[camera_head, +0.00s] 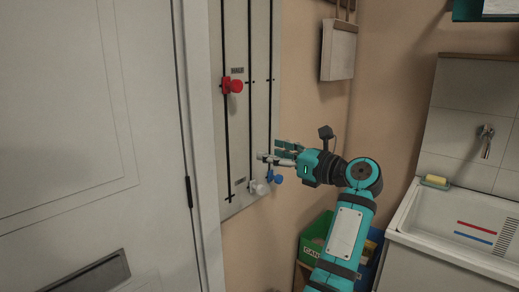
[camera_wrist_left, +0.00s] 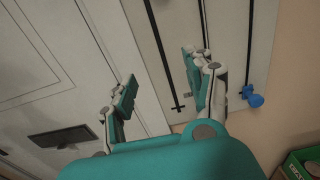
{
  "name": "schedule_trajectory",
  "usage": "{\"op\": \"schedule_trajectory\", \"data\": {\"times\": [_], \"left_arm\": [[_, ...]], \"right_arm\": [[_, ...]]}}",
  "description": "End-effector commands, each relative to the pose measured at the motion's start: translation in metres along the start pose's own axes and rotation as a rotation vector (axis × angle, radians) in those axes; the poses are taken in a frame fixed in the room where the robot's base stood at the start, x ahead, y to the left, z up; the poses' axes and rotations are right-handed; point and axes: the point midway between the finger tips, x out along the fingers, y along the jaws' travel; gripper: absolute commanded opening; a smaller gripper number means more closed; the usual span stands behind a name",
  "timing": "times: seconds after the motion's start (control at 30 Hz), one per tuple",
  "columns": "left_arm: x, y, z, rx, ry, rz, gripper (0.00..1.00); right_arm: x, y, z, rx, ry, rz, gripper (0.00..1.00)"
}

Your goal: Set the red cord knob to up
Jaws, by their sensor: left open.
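The red cord knob (camera_head: 234,86) sits on the leftmost dark line of the pale wall panel (camera_head: 238,130), just below a small label, in the head view. It is out of sight in the left wrist view. My left gripper (camera_head: 273,153) is open and empty, lower and to the right of the red knob, in front of the panel's lower right part. Its two spread fingers (camera_wrist_left: 162,88) also show in the left wrist view, with nothing between them. My right gripper is not in view.
A white knob (camera_head: 258,188) and a blue knob (camera_head: 275,178) sit low on the panel, just below my left gripper. A white door (camera_head: 90,130) is left of the panel. A sink (camera_head: 465,222) and a green bin (camera_head: 313,237) are to the right.

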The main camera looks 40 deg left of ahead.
Motion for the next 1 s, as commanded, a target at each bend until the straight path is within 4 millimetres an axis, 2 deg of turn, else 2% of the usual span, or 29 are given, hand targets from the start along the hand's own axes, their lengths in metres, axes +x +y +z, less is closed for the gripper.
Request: {"op": "schedule_trajectory", "data": {"times": [0.13, 0.47, 0.57, 0.67, 0.77, 0.8, 0.83, 0.87, 0.9, 0.93, 0.97, 1.0], "left_arm": [[-0.01, 0.0, 0.0, 0.001, 0.0, 0.001, 0.54], [-0.011, 0.0, -0.001, 0.007, -0.004, 0.0, 0.54], [-0.011, -0.008, -0.013, 0.092, -0.071, -0.01, 0.54], [-0.016, -0.032, -0.047, 0.327, -0.259, -0.055, 0.54], [-0.039, -0.073, -0.122, 0.736, -0.569, -0.161, 0.54], [-0.055, -0.088, -0.167, 0.924, -0.71, -0.224, 0.54], [-0.067, -0.096, -0.201, 1.051, -0.807, -0.271, 0.54], [-0.079, -0.102, -0.236, 1.17, -0.896, -0.319, 0.54], [-0.095, -0.104, -0.283, 1.315, -1.008, -0.383, 0.54], [-0.105, -0.102, -0.319, 1.416, -1.086, -0.432, 0.54], [-0.116, -0.097, -0.356, 1.514, -1.162, -0.483, 0.54], [-0.129, -0.087, -0.404, 1.632, -1.259, -0.552, 0.54]], "right_arm": [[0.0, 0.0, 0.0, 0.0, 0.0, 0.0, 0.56], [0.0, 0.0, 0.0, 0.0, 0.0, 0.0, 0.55], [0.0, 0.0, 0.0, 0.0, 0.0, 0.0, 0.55], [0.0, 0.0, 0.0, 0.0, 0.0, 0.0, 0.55], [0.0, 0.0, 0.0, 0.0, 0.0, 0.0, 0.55], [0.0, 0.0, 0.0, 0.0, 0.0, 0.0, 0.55], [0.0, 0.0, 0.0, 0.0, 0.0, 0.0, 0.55], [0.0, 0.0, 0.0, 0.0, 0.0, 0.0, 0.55], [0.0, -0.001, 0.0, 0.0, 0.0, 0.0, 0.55], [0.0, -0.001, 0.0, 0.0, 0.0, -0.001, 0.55], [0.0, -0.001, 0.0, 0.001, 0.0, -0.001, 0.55], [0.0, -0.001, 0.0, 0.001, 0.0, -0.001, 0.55]]}}
